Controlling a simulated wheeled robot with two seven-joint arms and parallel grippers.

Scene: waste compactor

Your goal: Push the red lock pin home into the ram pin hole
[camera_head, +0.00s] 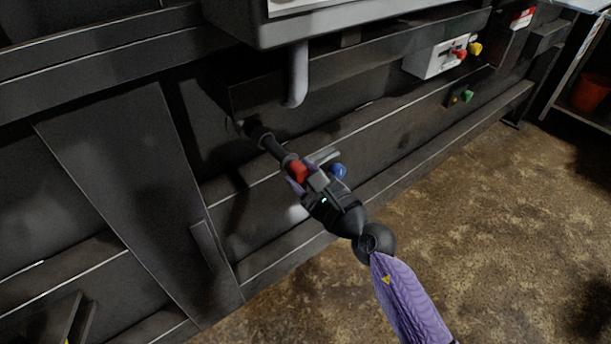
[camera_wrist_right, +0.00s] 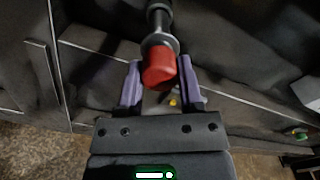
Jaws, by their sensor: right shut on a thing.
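The lock pin has a red grip (camera_head: 298,170) and a dark shaft (camera_head: 270,145) that points at the dark compactor wall. Its far end meets a dark round fitting (camera_head: 255,130) on the wall; how deep it sits, and the hole itself, I cannot see. My right gripper (camera_head: 300,181) is at the red grip and shut on it. In the right wrist view the red grip (camera_wrist_right: 159,68) is between the two purple fingers of the gripper (camera_wrist_right: 160,88), with a grey collar (camera_wrist_right: 159,41) beyond it. My left gripper is not in view.
A blue knob (camera_head: 338,171) is close beside my right gripper. A grey pipe (camera_head: 298,75) hangs above the pin. A white switch box (camera_head: 436,57) with red and yellow knobs is at upper right. The brown floor (camera_head: 500,220) is open at right.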

